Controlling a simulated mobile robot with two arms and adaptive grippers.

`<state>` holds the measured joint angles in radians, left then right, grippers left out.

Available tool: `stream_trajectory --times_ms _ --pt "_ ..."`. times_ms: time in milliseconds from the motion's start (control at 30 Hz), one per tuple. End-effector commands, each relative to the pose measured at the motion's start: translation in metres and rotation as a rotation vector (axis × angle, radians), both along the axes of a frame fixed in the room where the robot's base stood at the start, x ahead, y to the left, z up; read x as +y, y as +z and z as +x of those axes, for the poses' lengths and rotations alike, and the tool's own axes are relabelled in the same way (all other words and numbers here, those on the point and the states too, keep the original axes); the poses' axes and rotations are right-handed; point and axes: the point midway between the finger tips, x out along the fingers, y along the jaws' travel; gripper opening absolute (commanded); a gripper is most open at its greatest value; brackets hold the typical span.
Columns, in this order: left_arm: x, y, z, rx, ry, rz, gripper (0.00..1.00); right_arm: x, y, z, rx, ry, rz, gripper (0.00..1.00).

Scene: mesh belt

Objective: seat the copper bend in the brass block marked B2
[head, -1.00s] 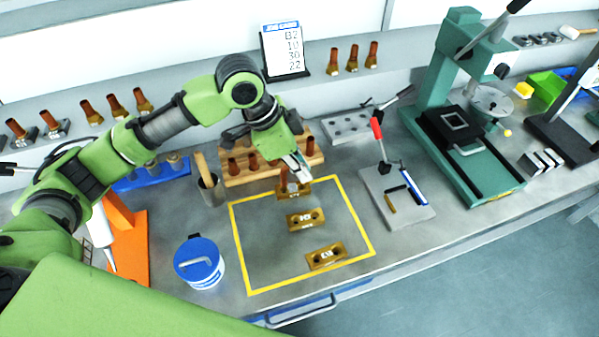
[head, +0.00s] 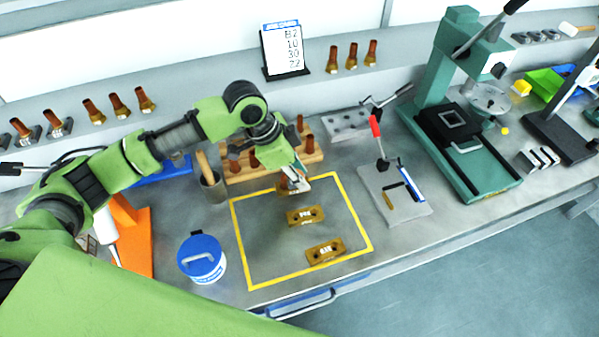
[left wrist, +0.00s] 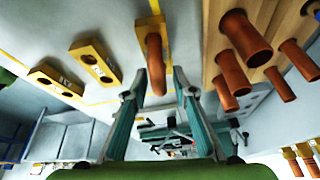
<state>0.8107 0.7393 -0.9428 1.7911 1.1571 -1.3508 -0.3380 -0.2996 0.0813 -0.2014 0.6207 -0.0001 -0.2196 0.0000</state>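Three brass blocks stand in a row inside the yellow outline: a far one (left wrist: 150,28), a middle one (head: 305,216) and a near one (head: 325,250). Their stamped marks are too blurred to read surely. A copper bend (left wrist: 154,55) sits at the far block in the left wrist view, its curved end towards my gripper; how deep it sits is hidden. My left gripper (left wrist: 160,80) is open, one finger on each side of the bend, with gaps showing. In the head view my left gripper (head: 301,181) covers much of the far block. My right gripper is out of view.
A wooden rack with copper pieces (head: 273,168) stands just behind the gripper. A cup (head: 214,188) and a blue-lidded tub (head: 202,259) are to the left, a toggle clamp plate (head: 395,195) to the right. A card (head: 285,50) reads B2, 10, 30, 22.

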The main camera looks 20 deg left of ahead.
Motion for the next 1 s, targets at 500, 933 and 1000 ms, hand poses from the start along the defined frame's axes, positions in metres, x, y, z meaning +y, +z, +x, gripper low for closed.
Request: stream_trajectory --times_ms 500,933,1000 --pt "0.006 0.018 -0.002 -0.004 0.001 0.001 0.27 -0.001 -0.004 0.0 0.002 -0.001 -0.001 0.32" --pt "0.035 0.097 -0.017 -0.003 0.001 0.0 0.27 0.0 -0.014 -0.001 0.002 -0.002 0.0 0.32" --pt "0.038 0.105 -0.019 -0.002 0.001 0.0 0.27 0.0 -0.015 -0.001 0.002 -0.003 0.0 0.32"
